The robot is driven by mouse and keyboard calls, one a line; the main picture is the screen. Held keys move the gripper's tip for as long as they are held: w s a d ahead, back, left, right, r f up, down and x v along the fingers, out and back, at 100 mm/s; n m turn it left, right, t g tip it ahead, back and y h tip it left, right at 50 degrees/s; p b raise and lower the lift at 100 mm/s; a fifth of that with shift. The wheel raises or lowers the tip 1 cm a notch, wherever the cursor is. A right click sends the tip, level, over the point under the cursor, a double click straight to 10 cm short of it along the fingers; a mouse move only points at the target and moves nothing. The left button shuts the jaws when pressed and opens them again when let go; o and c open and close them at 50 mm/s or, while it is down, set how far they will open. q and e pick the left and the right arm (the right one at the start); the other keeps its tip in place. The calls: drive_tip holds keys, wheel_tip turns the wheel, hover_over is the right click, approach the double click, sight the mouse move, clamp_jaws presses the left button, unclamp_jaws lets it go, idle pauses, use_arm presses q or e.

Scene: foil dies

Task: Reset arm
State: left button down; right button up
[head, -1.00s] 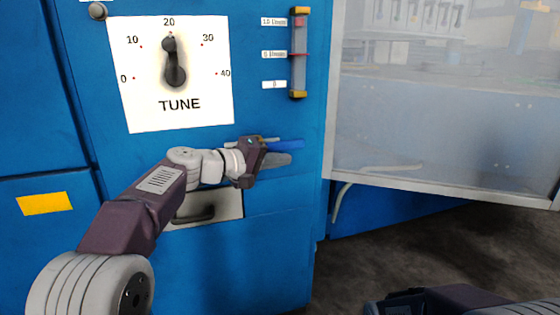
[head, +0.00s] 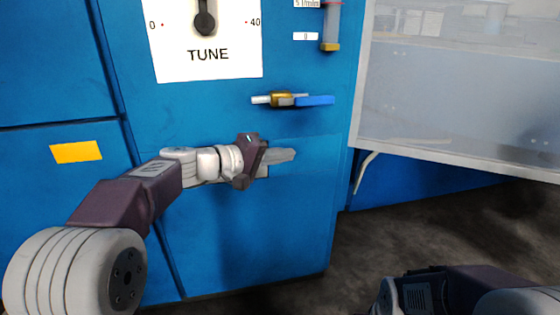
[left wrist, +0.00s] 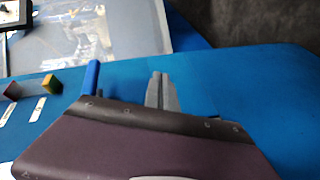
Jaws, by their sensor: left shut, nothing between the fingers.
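My left gripper (head: 282,156) is in front of the blue cabinet (head: 250,225), below the valve and apart from it in the head view. Its grey fingers are together and empty; they also show in the left wrist view (left wrist: 161,92). The valve has a brass body (head: 281,99) and a blue handle (head: 315,100) lying level to the right. The blue handle stands left of my fingers in the left wrist view (left wrist: 91,77). My right arm (head: 460,290) shows at the bottom right, and its fingertips are not in view.
The tune dial (head: 206,45) is above on the cabinet, its pointer upward. A gauge tube (head: 331,28) is at the upper right. A framed clear panel (head: 450,100) stands to the right. A yellow label (head: 76,152) is at left. The floor (head: 430,220) is open.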

use_arm(q)
drive_tip(key=shift+s+a+f, duration=0.3)
drive_tip(key=shift+s+a, duration=0.05)
